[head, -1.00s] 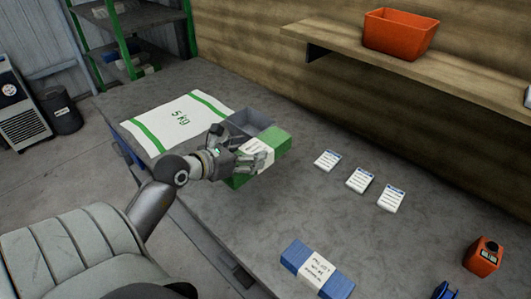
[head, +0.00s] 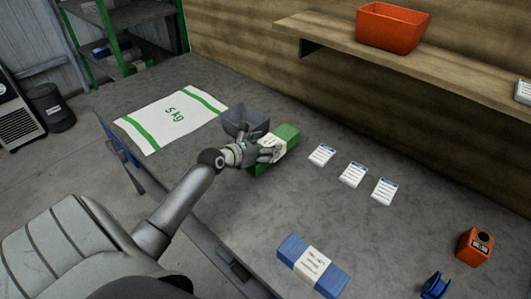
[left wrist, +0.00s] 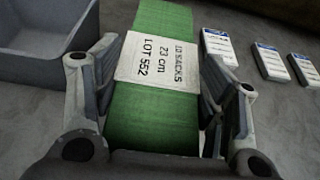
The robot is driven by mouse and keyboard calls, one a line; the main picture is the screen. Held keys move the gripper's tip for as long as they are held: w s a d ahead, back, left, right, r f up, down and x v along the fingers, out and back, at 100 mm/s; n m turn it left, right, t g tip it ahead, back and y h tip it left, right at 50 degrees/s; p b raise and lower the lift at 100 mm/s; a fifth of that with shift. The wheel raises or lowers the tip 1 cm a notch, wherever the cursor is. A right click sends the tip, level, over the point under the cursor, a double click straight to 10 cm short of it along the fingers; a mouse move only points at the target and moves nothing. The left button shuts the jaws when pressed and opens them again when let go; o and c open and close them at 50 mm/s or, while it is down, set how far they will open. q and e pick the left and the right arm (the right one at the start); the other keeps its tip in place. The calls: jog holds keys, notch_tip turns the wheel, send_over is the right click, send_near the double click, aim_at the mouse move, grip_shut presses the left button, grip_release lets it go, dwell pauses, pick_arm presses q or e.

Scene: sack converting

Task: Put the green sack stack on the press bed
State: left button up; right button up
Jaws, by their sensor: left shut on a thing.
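The green sack stack (head: 285,134) is a long green bundle with a white paper band reading "10 SACKS 23 cm LOT 552". My left gripper (head: 266,150) is shut on it around the band. In the left wrist view the stack (left wrist: 150,125) lies between the two fingers of my left gripper (left wrist: 155,90). It is over the grey table, just right of a grey bin; I cannot tell whether it touches the table. I cannot make out which thing is the press bed. My right gripper is not in view.
A white sheet marked "5 kg" (head: 172,118) lies left of the grey bin (head: 240,115). Several white cards (head: 352,174) lie to the right. A blue banded stack (head: 328,279) and an orange device (head: 475,247) are nearer. An orange bin (head: 392,27) stands on the shelf.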

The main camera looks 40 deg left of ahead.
pick_arm(q)
jog(key=shift+w+f, duration=0.2)
jog(key=shift+f, duration=1.4)
jog(key=shift+f, duration=0.2)
jog(key=o, duration=1.3)
jog(key=shift+s, duration=0.1)
jog(key=shift+o, duration=0.2)
